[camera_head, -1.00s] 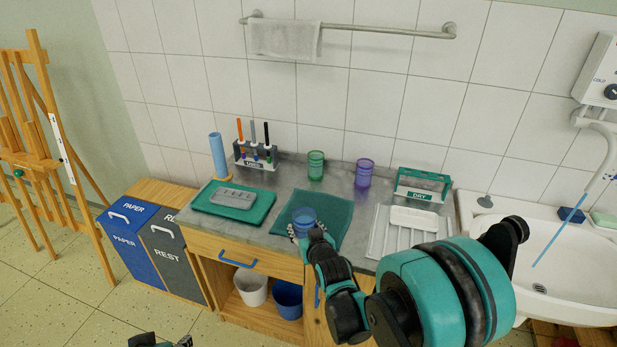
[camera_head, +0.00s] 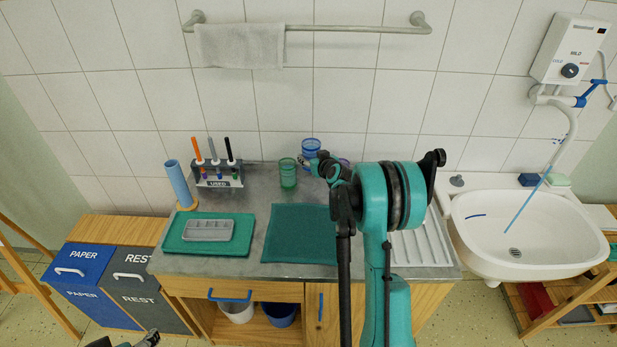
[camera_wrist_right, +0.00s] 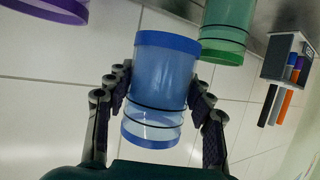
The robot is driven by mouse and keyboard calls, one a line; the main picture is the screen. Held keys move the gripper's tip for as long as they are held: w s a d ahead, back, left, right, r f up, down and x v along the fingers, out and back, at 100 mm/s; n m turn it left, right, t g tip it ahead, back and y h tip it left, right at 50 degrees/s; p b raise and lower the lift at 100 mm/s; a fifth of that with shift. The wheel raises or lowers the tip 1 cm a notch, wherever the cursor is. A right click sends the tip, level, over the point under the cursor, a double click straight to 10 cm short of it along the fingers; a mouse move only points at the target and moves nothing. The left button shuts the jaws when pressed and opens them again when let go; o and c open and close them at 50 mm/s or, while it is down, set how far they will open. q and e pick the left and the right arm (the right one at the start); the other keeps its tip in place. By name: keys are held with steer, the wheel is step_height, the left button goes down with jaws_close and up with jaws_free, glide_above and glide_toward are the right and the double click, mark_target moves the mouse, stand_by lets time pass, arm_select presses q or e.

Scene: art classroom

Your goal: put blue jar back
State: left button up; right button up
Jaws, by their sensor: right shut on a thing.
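The blue jar (camera_head: 311,149) is held by my right gripper (camera_head: 319,163) at the back of the counter, against the tiled wall. In the right wrist view the clear blue jar (camera_wrist_right: 160,85) sits between the two fingers of my right gripper (camera_wrist_right: 160,100). The jar appears raised above the counter, higher than the green jar (camera_head: 288,173) to its left. The purple jar (camera_head: 345,163) is to its right, mostly hidden behind my arm. Only a bit of my left gripper (camera_head: 125,341) shows at the bottom edge; its fingers are unclear.
A bare teal mat (camera_head: 297,235) lies mid-counter. Left of it are a teal board (camera_head: 174,240) with a grey palette (camera_head: 208,230), a blue roll (camera_head: 178,182) and a USED rack (camera_head: 222,181). A white drainer (camera_head: 420,246) and sink (camera_head: 530,232) are at the right.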

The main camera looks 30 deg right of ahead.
step_height(320, 180, down, 10)
steer(key=b, duration=0.3)
steer(key=shift+r, duration=0.15)
steer(key=shift+s+r, duration=0.1)
steer(key=o, duration=0.7)
steer(key=shift+f+b, duration=0.2)
steer(key=shift+b, duration=0.15)
steer(key=shift+o, duration=0.8)
steer(key=shift+r, duration=0.1)
